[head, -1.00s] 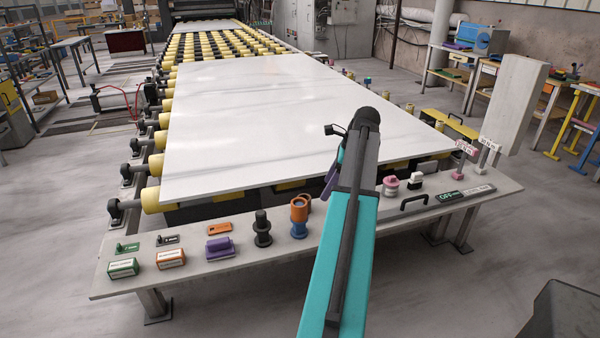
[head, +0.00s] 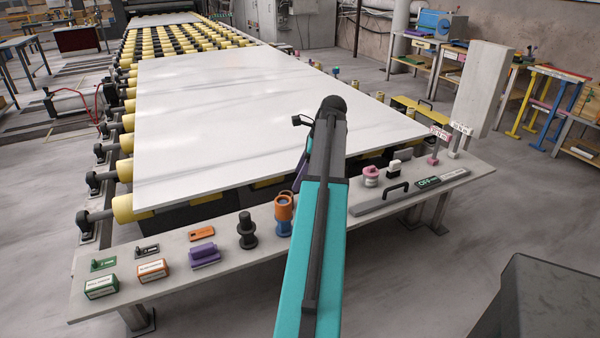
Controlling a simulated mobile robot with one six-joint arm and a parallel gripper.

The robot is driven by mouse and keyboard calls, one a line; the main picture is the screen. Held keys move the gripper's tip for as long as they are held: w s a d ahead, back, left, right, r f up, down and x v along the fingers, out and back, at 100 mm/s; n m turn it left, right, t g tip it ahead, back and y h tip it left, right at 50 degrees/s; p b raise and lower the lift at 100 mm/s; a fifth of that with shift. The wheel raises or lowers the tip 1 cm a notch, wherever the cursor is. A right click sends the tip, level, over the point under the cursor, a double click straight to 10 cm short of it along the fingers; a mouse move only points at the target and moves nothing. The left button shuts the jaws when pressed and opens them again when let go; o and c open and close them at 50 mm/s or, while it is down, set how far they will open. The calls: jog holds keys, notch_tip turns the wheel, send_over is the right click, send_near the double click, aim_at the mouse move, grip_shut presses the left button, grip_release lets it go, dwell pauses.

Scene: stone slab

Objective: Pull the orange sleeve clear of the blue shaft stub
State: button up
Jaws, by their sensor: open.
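The orange sleeve (head: 284,207) is an upright ring-shaped cylinder on the front bench. It sits on the blue shaft stub (head: 283,228), whose lower part shows beneath it. A second orange-brown rounded edge shows just behind the sleeve, partly covered by my arm. My teal and dark arm rises from the bottom of the head view, immediately right of the sleeve, and bends at the top. A purple part of my arm shows just above and behind the sleeve. My gripper's fingers are hidden behind the arm, so their distance from the sleeve cannot be seen.
The bench (head: 120,298) also holds a black stepped post (head: 247,232) and a purple block (head: 204,254) left of the sleeve. A pink knob (head: 371,176) and a black handle (head: 395,190) are to the right. A large white slab (head: 250,120) lies behind on rollers.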

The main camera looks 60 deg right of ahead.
aim_at(284, 202)
jog(key=shift+p+x, duration=1.15)
jog(key=shift+x, duration=5.6)
jog(key=shift+w, duration=0.1)
jog(key=c, duration=1.2)
jog(key=shift+r, duration=0.1)
jog(key=shift+r+p, duration=3)
jog(key=shift+r, duration=0.65)
jog(key=shift+r+p, duration=2.05)
jog(key=shift+r, duration=0.85)
